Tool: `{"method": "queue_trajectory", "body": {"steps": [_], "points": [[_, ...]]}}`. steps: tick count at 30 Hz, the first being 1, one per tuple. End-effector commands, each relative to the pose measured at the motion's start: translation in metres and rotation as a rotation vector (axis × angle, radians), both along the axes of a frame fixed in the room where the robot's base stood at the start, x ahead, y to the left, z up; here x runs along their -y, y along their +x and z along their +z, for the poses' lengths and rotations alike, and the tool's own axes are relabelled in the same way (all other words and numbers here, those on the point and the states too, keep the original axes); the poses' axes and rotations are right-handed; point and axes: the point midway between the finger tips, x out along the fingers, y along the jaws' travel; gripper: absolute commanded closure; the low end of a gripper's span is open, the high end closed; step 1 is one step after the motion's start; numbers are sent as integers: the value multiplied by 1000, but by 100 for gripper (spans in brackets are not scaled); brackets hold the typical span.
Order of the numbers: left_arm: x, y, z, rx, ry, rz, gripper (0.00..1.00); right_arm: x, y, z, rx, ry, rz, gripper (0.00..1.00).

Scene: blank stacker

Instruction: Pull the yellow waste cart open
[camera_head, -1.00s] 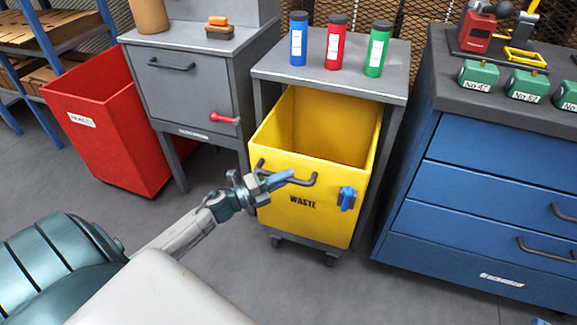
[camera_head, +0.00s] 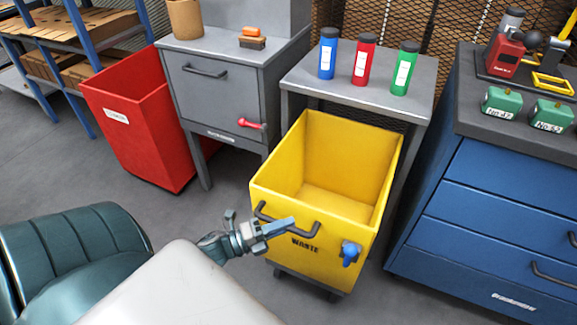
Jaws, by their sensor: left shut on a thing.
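The yellow waste cart (camera_head: 285,252) stands on small casters, partly out from under a grey table, with its open top showing and nothing seen inside. A dark bar handle (camera_head: 312,231) runs across its front, and a blue latch-like part (camera_head: 350,253) sits at the right of the front. My left gripper (camera_head: 279,228) is at the front of the cart, shut on the handle; its fingers hide part of the bar. My right gripper is not in view.
The grey table (camera_head: 385,97) holds a blue, a red and a green bottle. A grey cabinet (camera_head: 212,98) and a red bin (camera_head: 140,135) stand left, a blue drawer cabinet (camera_head: 480,215) right. The floor (camera_head: 200,225) before the cart is clear.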

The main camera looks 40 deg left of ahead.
Motion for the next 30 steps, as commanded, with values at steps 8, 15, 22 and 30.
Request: {"method": "queue_trajectory", "body": {"steps": [8, 15, 22, 30], "points": [[2, -7, -1, -3, 1, 0, 100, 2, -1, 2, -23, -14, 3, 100], [1, -7, -2, -3, 1, 0, 100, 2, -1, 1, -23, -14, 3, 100], [1, -7, -1, -2, 1, 0, 62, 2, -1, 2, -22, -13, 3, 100], [0, -9, -1, -2, 0, -1, 62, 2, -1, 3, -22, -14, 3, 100]]}}
